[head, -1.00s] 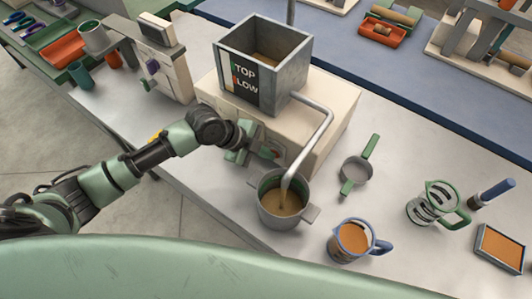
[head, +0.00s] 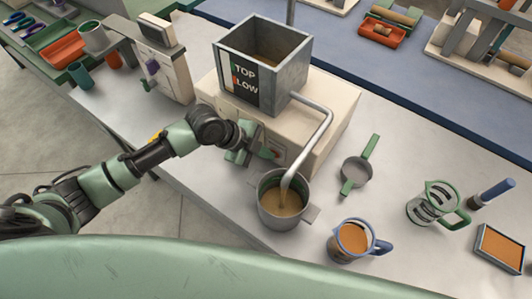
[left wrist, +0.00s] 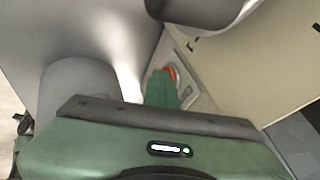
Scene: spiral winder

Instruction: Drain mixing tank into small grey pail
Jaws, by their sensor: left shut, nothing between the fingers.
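The mixing tank (head: 295,77), an open-topped grey box with a sign reading "TOP" and "LOW", stands on a cream housing (head: 325,120). Some brown liquid shows inside it. A bent metal pipe (head: 327,125) runs down from it to the small grey pail (head: 309,214). The pail stands upright under the pipe's end with brown liquid in it. My left gripper (head: 264,153) is shut and empty at the housing's front panel, close to a red control (head: 276,154). In the left wrist view its green fingers (left wrist: 162,90) are beside the red control (left wrist: 172,73); contact is unclear.
A blue-handled jug (head: 354,240) of orange-brown liquid stands right of the pail. A green-handled strainer (head: 356,171), a green-handled glass jug (head: 430,204), a blue-handled tool (head: 492,193) and an orange-filled tray (head: 502,248) lie further right. The bench's front edge is near the pail.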

